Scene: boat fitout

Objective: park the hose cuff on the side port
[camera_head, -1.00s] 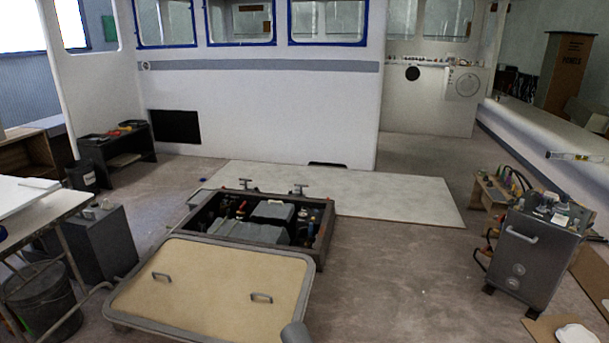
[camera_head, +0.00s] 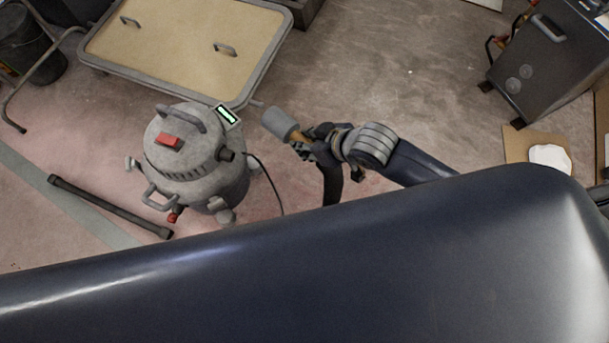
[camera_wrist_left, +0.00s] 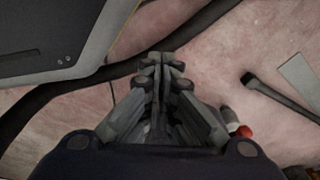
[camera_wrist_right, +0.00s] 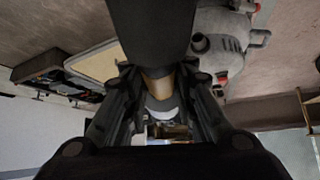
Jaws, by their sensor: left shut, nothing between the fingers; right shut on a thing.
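The hose cuff (camera_head: 280,124) is a grey cylinder with a tan band. My right gripper (camera_head: 308,140) is shut on it, and the cuff points left toward the vacuum (camera_head: 190,150). A black hose (camera_head: 332,185) hangs below the gripper. The vacuum is a grey canister with a red switch; a dark round stub on its side, seemingly the side port (camera_head: 227,155), faces the cuff with a gap between. The right wrist view shows the tan band (camera_wrist_right: 157,86) between the fingers and the stub (camera_wrist_right: 200,42) at right. My left gripper (camera_wrist_left: 162,62) is shut and empty, outside the head view.
A black wand (camera_head: 110,207) lies on the floor left of the vacuum. A tan hatch lid (camera_head: 180,45) with two handles is behind it. A grey cabinet (camera_head: 550,60) stands at the right. Open floor lies between lid and cabinet. My own dark body fills the foreground.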

